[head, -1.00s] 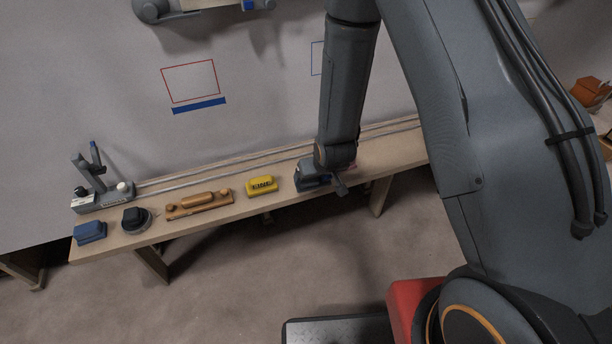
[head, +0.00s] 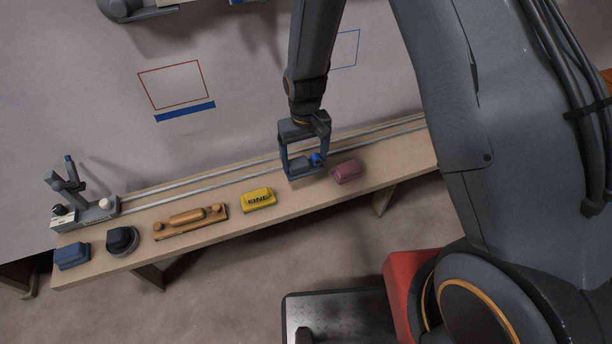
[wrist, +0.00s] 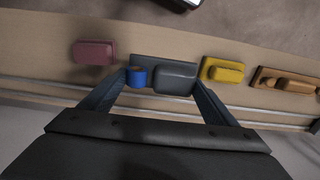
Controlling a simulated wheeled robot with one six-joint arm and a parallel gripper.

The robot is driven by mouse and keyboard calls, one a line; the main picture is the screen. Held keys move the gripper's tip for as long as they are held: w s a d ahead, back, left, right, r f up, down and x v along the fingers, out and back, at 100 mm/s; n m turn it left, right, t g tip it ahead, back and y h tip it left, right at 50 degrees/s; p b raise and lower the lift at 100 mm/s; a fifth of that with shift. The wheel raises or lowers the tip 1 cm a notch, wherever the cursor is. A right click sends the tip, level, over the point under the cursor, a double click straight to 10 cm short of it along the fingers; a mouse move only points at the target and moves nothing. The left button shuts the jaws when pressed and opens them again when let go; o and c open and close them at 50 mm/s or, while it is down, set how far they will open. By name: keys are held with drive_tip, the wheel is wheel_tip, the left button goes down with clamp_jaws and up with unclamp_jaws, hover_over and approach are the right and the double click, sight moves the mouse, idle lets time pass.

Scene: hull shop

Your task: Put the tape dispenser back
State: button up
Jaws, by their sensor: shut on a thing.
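The tape dispenser (head: 300,170) is a small grey body with a blue roll at one end. My gripper (head: 305,167) is shut on it, one finger at each end. It hangs at the wooden ledge (head: 225,215), between a yellow block and a maroon block; a small gap above the wood is hard to judge. In the wrist view the dispenser (wrist: 175,77) lies between my fingertips (wrist: 162,80), blue roll on the left. Its underside is hidden.
On the ledge are a maroon block (head: 347,171), a yellow block (head: 258,200), a brown wooden tool (head: 190,221), a black knob-like tool (head: 121,240), a blue block (head: 72,256) and a grey stand (head: 85,212). A red outline (head: 174,86) and blue strip (head: 184,111) mark the pale surface behind.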

sight(306, 169)
drive_tip(key=f+p, duration=0.1)
drive_tip(key=f, duration=0.4)
drive_tip(key=shift+d+f, duration=0.15)
drive_tip(key=shift+d, duration=0.05)
drive_tip(key=shift+f+p, duration=0.55)
drive_tip(key=shift+f, duration=1.6)
drive_tip(key=o, duration=1)
wheel_tip(306, 169, up, 11)
drive_tip(key=b, duration=0.2)
drive_tip(key=shift+w+f+b, duration=0.1)
drive_tip(key=shift+b, duration=0.25)
drive_tip(key=shift+r, duration=0.75)
drive_tip(key=s+d+r+m, duration=0.1)
drive_tip(key=s+d+r, duration=0.4)
drive_tip(key=r, duration=0.1)
drive_tip(key=s+d+r+m, duration=0.1)
drive_tip(key=s+d+r, duration=0.4)
drive_tip(key=r, duration=0.1)
drive_tip(key=s+d+r+m+t, duration=0.1)
drive_tip(key=s+d+r, duration=0.3)
drive_tip(key=s+r, duration=0.1)
drive_tip(key=shift+s+d+r, duration=0.3)
drive_tip(key=shift+d+r, duration=0.1)
drive_tip(key=shift+r, duration=0.05)
